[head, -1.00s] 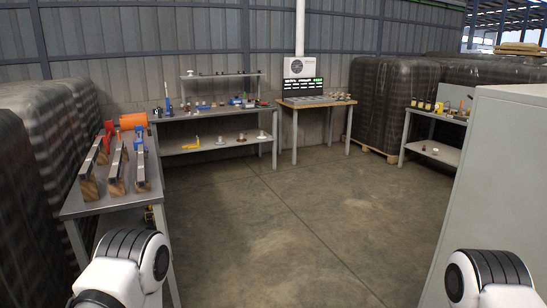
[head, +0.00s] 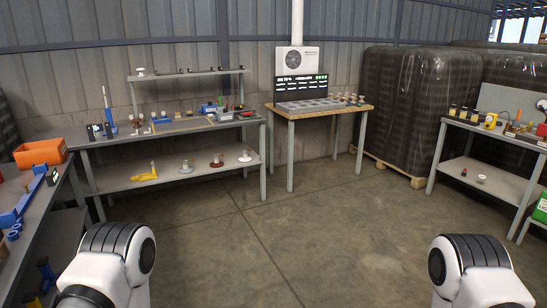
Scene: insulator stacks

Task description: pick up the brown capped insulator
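Small insulator-like pieces stand in several places, too small to tell which is the brown capped insulator. A reddish-brown piece (head: 217,160) stands on the lower shelf of the back bench. A small dark brown piece (head: 464,172) stands on the lower shelf of the right bench. Several small pieces (head: 350,98) in brown and pale tones stand at the right end of the wooden-topped table (head: 290,112). Only white and black parts of my two arms show at the bottom. Neither gripper is in the picture, so their state is hidden.
The back bench (head: 165,127) carries tools and small parts. An orange bin (head: 40,152) stands on the left bench. A dark wrapped pallet load (head: 405,110) stands between the wooden-topped table and the right bench (head: 490,130). The concrete floor (head: 300,225) in the middle is clear.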

